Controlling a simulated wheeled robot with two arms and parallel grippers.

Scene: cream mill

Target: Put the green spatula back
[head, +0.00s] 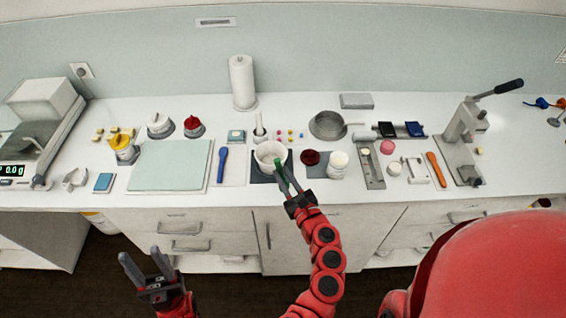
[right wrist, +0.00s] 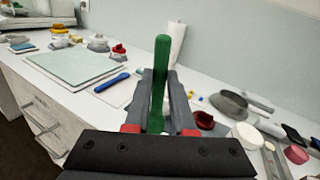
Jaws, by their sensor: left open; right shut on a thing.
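The green spatula (head: 281,174) is held in my right gripper (head: 290,188), which is shut on it at the front of the counter. In the head view it overlaps the white bowl (head: 268,152); I cannot tell whether it touches it. In the right wrist view the spatula (right wrist: 161,75) stands up between the two fingers of my right gripper (right wrist: 160,100). My left gripper (head: 146,268) is open and empty, low in front of the drawers, away from the counter.
A blue spatula (head: 222,163) lies on a pale strip left of the bowl, beside a pale green board (head: 170,165). A dark red cup (head: 310,157) and a white jar (head: 338,163) stand close on the right. An orange spatula (head: 436,168) lies further right.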

